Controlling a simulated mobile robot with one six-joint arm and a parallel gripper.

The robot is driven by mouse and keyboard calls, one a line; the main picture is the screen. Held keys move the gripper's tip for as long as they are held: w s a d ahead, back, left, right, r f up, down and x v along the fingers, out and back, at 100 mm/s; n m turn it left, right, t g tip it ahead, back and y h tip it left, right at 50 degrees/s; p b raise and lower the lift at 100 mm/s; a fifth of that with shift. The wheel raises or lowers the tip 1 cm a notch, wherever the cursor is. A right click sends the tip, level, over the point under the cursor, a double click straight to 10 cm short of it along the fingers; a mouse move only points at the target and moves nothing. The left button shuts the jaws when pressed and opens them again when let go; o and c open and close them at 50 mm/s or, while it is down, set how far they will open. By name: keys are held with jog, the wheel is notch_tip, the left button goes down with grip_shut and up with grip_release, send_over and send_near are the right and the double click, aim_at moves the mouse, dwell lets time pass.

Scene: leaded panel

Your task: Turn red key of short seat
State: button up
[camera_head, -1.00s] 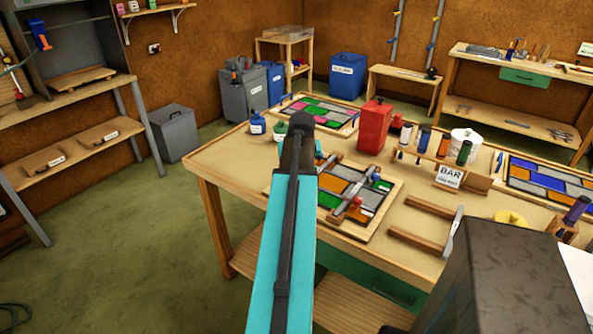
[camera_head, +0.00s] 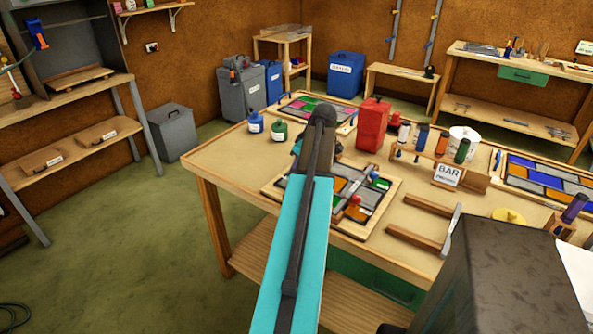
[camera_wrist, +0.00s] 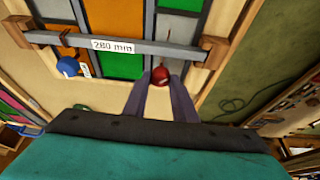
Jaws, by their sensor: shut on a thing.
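In the wrist view, my gripper (camera_wrist: 163,92) has its two fingers on either side of a round red key (camera_wrist: 160,77) and is shut on it. The red key is beside a grey bar (camera_wrist: 150,46) labelled 280 mm, which lies across the stained-glass panel between wooden end blocks (camera_wrist: 214,52). A blue key (camera_wrist: 68,67) is on the left by the same bar. In the head view, my arm hides the gripper tips and the key between them. A red knob (camera_head: 355,199) shows on the panel there, right of my arm.
The workbench (camera_head: 225,160) carries a red can (camera_head: 372,125), blue and green pots (camera_head: 279,130), a BAR sign (camera_head: 447,175), a rack of bottles and another leaded panel (camera_head: 545,185). Bare bench top shows at the left.

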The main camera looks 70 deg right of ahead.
jog(key=n, duration=0.1)
jog(key=n+y, duration=0.1)
jog(key=n, duration=0.1)
jog(key=shift+w+d, duration=0.1)
jog(key=shift+d, duration=0.2)
jog(key=shift+n+y+b, duration=0.5)
jog(key=shift+n+y, duration=0.2)
jog(key=shift+n, duration=1)
jog(key=shift+a, duration=0.1)
jog(key=o, duration=1)
jog(key=shift+v, duration=0.75)
jog(key=b+v, duration=0.2)
jog(key=v, duration=1)
jog(key=shift+r, duration=0.15)
